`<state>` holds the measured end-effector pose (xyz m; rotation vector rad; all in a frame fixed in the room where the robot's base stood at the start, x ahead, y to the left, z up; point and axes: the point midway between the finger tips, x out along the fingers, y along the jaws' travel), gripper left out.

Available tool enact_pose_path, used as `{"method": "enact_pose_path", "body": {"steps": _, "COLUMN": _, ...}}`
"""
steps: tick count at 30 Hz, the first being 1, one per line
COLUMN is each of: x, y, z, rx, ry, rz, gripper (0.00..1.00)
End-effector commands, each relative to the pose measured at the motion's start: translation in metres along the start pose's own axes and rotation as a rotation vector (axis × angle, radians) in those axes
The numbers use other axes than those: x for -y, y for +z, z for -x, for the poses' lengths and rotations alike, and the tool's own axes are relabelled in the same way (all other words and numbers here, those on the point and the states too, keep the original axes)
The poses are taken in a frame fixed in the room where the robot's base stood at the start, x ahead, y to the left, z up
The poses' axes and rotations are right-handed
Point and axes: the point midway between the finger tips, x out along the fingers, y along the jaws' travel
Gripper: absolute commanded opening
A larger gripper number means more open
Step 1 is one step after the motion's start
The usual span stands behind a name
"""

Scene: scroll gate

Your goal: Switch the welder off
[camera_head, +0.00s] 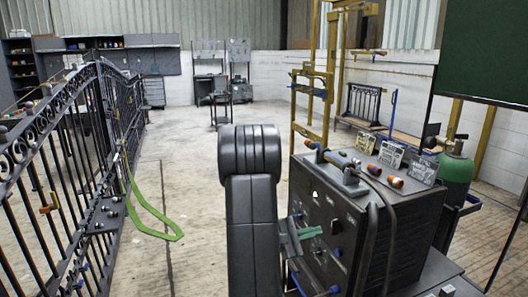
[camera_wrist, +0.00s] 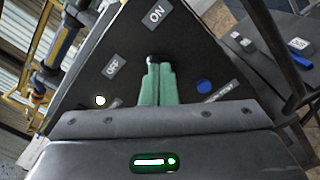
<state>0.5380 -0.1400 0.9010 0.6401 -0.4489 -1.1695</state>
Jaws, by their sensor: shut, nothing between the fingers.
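The welder (camera_head: 400,237) is a dark box at the right of the head view, with its front panel facing my arm. In the wrist view its panel (camera_wrist: 190,40) carries an ON label (camera_wrist: 155,15) and an OFF label (camera_wrist: 112,67). A small dark round switch (camera_wrist: 153,57) sits between them, partly hidden by my fingertips. A white lamp (camera_wrist: 100,100) near OFF is lit. My gripper (camera_wrist: 156,68) has green fingers, shut together and empty, with tips at the switch; I cannot tell if they touch it. In the head view my gripper (camera_head: 313,232) is close to the panel.
A blue knob (camera_wrist: 203,86) is on the panel right of my fingers. A torch and orange parts (camera_head: 396,182) lie on the welder top. A green gas cylinder (camera_head: 456,172) stands behind it. A black scroll gate (camera_head: 75,150) stands at left.

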Motion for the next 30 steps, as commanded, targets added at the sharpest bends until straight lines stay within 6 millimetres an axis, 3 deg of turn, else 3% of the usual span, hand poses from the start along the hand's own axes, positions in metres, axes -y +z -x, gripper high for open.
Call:
{"method": "enact_pose_path", "body": {"steps": 1, "x": -0.006, "y": 0.007, "z": 0.001, "rx": -0.001, "ry": 0.000, "rz": 0.038, "gripper": 0.00}}
{"method": "enact_pose_path", "body": {"steps": 16, "x": 0.005, "y": 0.008, "z": 0.003, "rx": -0.001, "ry": 0.005, "rz": 0.212, "gripper": 0.00}}
{"method": "enact_pose_path", "body": {"steps": 30, "x": 0.008, "y": 0.005, "z": -0.050, "rx": 0.000, "ry": 0.003, "rz": 0.209, "gripper": 0.00}}
